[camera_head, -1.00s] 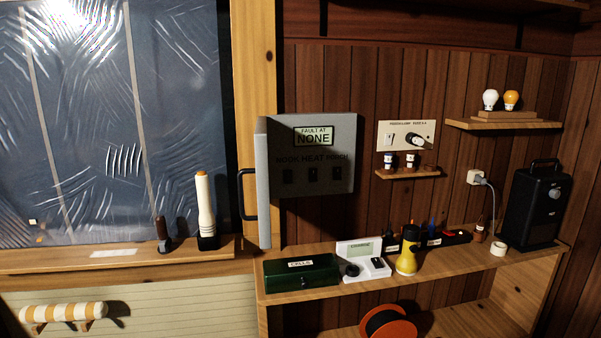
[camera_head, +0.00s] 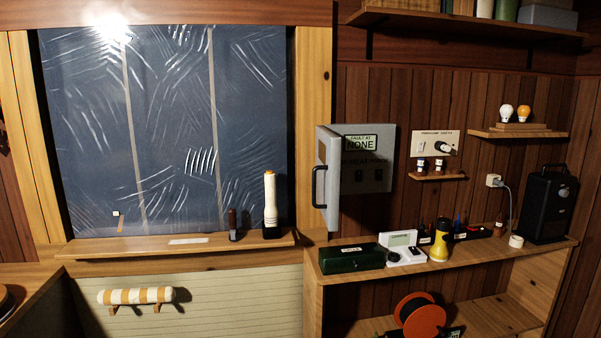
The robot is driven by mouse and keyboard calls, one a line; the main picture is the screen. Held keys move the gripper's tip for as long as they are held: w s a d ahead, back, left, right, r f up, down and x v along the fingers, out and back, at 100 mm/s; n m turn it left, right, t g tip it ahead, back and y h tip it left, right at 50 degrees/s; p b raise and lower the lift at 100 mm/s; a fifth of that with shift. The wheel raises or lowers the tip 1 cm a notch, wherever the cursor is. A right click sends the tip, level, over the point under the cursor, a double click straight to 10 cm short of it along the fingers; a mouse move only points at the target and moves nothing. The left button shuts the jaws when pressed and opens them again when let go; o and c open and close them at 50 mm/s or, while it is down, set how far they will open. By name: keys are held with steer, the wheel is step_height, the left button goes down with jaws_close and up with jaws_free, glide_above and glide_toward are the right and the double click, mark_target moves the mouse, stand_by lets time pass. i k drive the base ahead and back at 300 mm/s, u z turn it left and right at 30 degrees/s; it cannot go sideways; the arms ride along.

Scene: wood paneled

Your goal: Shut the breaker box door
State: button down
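The grey breaker box (camera_head: 368,172) hangs on the wood-paneled wall, right of the window. Its face carries a sign reading "FAULT AT NONE" and a row of dark switches. Its door (camera_head: 328,180) is hinged at the left and stands open, swung out toward me. A black handle (camera_head: 316,186) is on the door's left side. My gripper is not in view.
A shelf (camera_head: 465,262) below the box holds a green case (camera_head: 352,258), a white device (camera_head: 402,246), a yellow flashlight (camera_head: 439,241) and a black unit (camera_head: 549,206). The window sill (camera_head: 120,247) bears a white candle-like cylinder (camera_head: 269,200). Orange reels (camera_head: 420,314) sit low.

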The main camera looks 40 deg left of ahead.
mark_target(326, 174)
steer(key=u, duration=1.15)
steer(key=i, duration=0.5)
steer(key=k, duration=0.5)
steer(key=u, duration=0.55)
steer(key=i, duration=0.7)
steer(key=z, duration=0.65)
